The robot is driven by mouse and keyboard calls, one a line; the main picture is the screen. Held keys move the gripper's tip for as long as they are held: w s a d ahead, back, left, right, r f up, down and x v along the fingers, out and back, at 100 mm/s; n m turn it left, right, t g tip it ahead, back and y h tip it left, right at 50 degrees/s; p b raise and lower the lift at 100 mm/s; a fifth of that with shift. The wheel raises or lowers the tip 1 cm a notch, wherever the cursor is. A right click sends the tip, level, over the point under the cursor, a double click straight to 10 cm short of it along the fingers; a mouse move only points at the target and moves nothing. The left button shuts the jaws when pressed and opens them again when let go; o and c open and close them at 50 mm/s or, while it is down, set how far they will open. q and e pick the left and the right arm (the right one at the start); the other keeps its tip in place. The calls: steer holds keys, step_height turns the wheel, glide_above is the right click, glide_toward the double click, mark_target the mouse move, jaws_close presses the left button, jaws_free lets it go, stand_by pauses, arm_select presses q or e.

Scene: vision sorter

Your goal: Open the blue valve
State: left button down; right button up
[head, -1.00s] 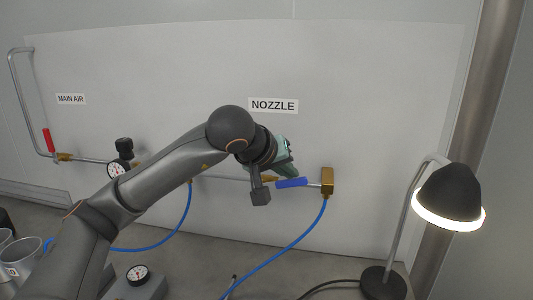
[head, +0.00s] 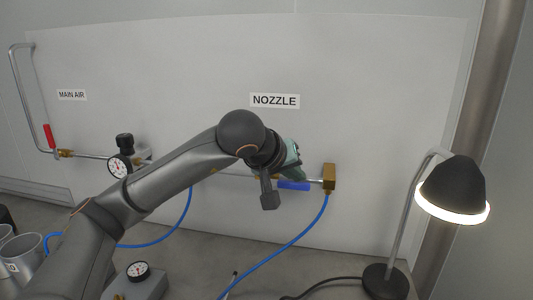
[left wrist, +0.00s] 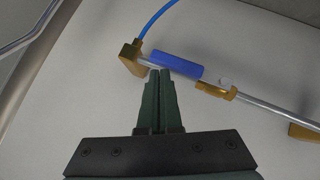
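The blue valve handle (head: 294,186) lies roughly along the pipe below the NOZZLE sign, left of a brass block (head: 329,178). In the left wrist view the blue handle (left wrist: 177,65) lies between the brass block (left wrist: 132,56) and the brass valve body (left wrist: 214,92), close alongside the pipe. My left gripper (head: 298,176) is at the handle, just above it in the head view. In the wrist view its fingertips (left wrist: 160,72) are together with nothing between them, at the handle's block-side end. I cannot tell whether they touch it. My right gripper is not in view.
A lit lamp (head: 453,190) stands at the right. A red handle (head: 48,135) and a gauge (head: 119,166) are on the line at the left. A blue hose (head: 290,241) hangs from the brass block. Cups (head: 21,254) and another gauge (head: 138,271) are at front left.

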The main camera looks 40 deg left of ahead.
arm_select(q)
steer(key=shift+f, duration=0.1)
steer(key=s+d+r+p, duration=0.1)
steer(key=s+r+p, duration=0.1)
steer(key=s+r, duration=0.5)
step_height(320, 180, up, 4)
steer(key=shift+d+r+p, duration=0.15)
steer(key=shift+d+p, duration=0.25)
stand_by(0.3)
